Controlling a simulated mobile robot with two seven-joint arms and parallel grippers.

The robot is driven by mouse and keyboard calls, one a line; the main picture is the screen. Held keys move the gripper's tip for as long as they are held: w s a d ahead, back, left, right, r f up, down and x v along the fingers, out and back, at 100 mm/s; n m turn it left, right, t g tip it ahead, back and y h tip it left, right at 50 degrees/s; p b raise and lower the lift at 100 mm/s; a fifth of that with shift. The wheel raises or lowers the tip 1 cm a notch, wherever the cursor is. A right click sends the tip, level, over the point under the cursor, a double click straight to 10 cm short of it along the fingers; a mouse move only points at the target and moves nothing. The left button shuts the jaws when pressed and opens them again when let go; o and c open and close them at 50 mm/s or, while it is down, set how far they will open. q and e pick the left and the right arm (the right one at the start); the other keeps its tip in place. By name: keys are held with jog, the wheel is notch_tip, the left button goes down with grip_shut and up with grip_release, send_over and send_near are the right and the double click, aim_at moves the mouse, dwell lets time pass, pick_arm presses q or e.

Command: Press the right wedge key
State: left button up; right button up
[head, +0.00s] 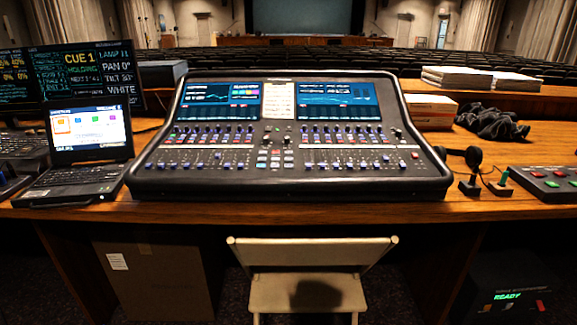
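The mixing desk (290,179) stands on the wooden desktop in the middle of the head view, its sloped face towards me. It has two lit screens, rows of faders, and a middle section with small coloured keys (275,153). The labels on these keys are too small to read, so I cannot tell which one is the right wedge key. Neither of my grippers is in view, and nothing touches the mixing desk.
A laptop (88,145) and dark monitors (90,75) stand left of the mixing desk. A folding chair (312,255) stands in front of the desk. Cardboard stands below left.

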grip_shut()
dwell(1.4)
